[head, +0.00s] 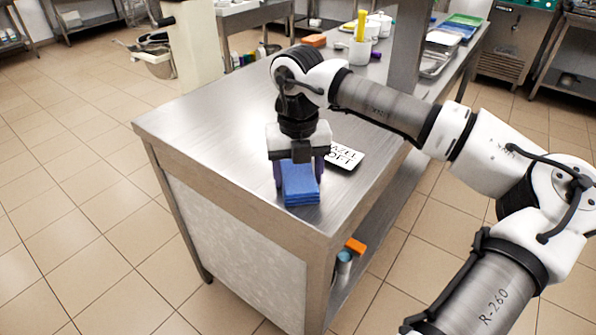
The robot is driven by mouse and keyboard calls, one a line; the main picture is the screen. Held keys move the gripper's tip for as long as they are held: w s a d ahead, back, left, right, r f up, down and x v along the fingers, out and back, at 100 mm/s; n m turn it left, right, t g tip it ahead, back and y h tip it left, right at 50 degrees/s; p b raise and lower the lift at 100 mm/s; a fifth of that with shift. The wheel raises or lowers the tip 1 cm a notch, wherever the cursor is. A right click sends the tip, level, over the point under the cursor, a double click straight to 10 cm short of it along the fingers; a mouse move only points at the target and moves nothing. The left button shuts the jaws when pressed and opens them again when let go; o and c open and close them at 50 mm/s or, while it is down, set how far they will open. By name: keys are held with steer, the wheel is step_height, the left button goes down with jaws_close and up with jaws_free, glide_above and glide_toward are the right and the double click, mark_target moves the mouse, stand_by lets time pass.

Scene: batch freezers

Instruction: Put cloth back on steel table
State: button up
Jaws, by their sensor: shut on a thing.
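A folded blue cloth (301,186) is at the near end of the steel table (200,130), close to its front edge. My gripper (299,172) points down over the cloth, with a finger on either side, and is shut on it. The cloth appears to be at the table surface; I cannot tell whether it rests on it or hangs just above. The fingertips are partly hidden by the cloth.
A white sign with black letters (345,155) lies right of my gripper. An orange block (314,41) and a white container (360,50) stand at the table's far end. The table's left part is clear. An orange item (355,245) sits on the lower shelf.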

mark_target(298, 174)
steer(key=o, duration=0.9)
steer(key=shift+o, duration=0.2)
step_height(298, 174, up, 12)
steer(key=shift+b, duration=0.35)
steer(key=shift+r, duration=0.1)
